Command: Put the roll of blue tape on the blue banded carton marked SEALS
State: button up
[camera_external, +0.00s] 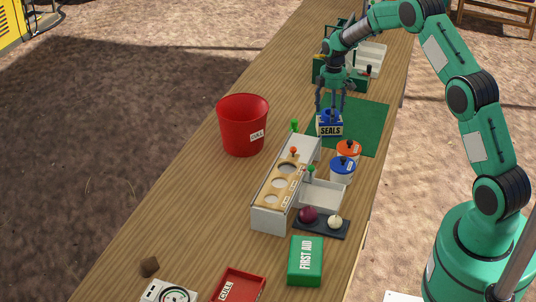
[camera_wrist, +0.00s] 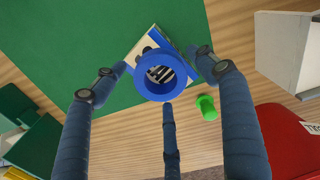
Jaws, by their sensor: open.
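The blue banded carton marked SEALS (camera_external: 330,129) stands on the green mat. In the wrist view its pale and blue top (camera_wrist: 140,47) shows partly behind the tape. The roll of blue tape (camera_wrist: 144,76) is a ring over the carton, with dark lettering showing through its hole. In the external view it appears to sit on the carton's top, though contact is hard to confirm. My gripper (camera_external: 330,109) points down over the carton. Its fingers (camera_wrist: 164,76) are spread around the roll, with visible gaps, so it is open.
The green mat (camera_external: 372,120) has bare room right of the carton. A red bucket (camera_external: 242,128) stands left, and a grey rack (camera_external: 269,212) with colored knobs stands in front. Orange-lidded and blue-lidded tubs (camera_external: 342,172) are close by. A green tool carrier (camera_external: 324,71) stands behind.

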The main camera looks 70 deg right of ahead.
notch_tip(320, 180, up, 12)
jog(key=p, duration=0.1)
jog(key=shift+p, duration=0.4)
dwell(0.7)
